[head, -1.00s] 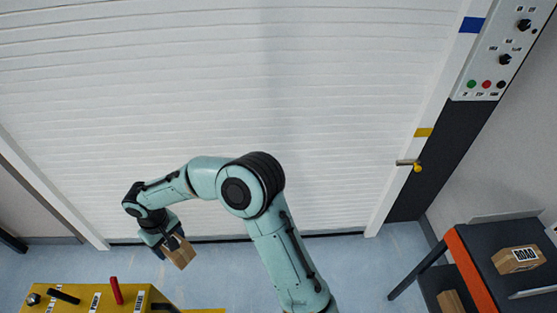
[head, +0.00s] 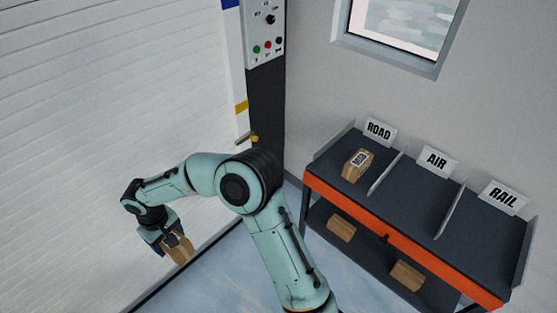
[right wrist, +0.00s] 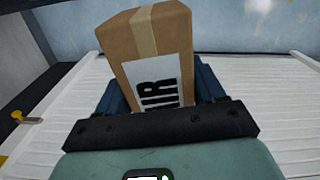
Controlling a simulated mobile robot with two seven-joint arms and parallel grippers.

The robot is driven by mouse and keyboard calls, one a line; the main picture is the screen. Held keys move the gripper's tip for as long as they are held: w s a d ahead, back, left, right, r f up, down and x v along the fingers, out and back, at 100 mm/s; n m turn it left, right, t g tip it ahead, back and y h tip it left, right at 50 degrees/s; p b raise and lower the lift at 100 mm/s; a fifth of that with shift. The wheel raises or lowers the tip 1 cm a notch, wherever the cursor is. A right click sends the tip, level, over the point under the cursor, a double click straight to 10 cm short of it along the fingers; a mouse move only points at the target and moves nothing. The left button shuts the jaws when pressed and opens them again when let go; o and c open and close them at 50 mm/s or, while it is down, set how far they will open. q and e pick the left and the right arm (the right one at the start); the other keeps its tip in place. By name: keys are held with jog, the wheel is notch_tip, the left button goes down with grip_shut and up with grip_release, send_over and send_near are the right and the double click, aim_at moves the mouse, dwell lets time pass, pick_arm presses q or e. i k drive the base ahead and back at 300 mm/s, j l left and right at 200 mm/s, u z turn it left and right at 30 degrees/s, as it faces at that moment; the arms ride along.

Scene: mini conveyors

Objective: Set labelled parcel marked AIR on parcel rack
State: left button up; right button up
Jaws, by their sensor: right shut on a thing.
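A brown cardboard parcel (head: 178,249) is held by my right gripper (head: 172,240) in the head view, in front of the white shutter. In the right wrist view the parcel (right wrist: 155,50) shows a white label with black letters reading AIR, partly hidden by the gripper (right wrist: 155,95). The gripper is shut on it. The parcel rack (head: 400,219) stands at the right, with an orange front edge and dividers. My left gripper is not in view.
A parcel labelled ROAD (head: 358,166) sits in the rack's left bay. The right bay, under the RAIL sign (head: 502,197), is empty. Two plain parcels (head: 341,228) (head: 406,275) lie on the lower shelf. A control panel (head: 265,30) is on the wall.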

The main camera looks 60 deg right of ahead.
aim_at(417, 209)
jog(key=l+z, duration=0.1)
jog(key=z, duration=0.85)
jog(key=i+l+z, duration=0.1)
jog(key=z, duration=0.4)
